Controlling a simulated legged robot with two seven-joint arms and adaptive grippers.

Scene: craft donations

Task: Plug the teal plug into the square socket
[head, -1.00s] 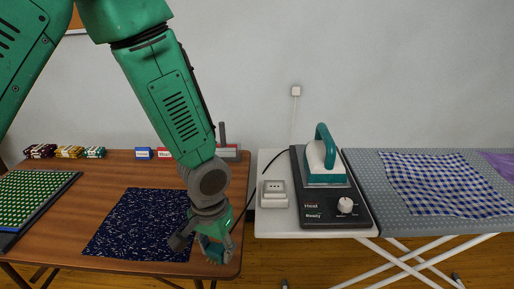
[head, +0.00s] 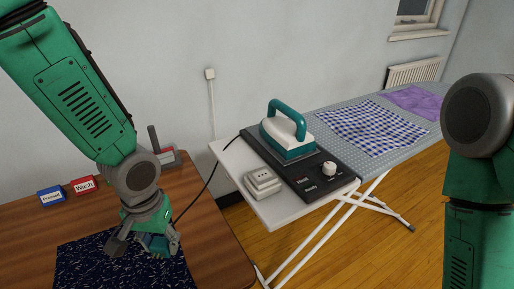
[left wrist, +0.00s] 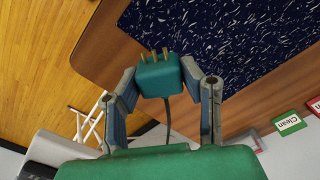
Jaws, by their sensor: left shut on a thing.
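The teal plug (left wrist: 159,80), a block with brass-coloured prongs, sits between the fingers of my left gripper (left wrist: 161,83) in the left wrist view. My left gripper, also in the head view (head: 143,244), is shut on it, above the right part of the wooden table. A dark cord trails from the plug. The square socket (head: 262,182) is a white block with slots on the white end of the ironing board, to the right of the gripper and apart from it. My right arm shows at the right edge; its gripper is out of view.
A teal and white iron (head: 288,135) stands on a dark control panel (head: 325,182) beside the socket. A dark speckled cloth (head: 85,262) lies on the table (head: 215,240). Signs (head: 84,185) stand at the table's back. A gap separates table and board.

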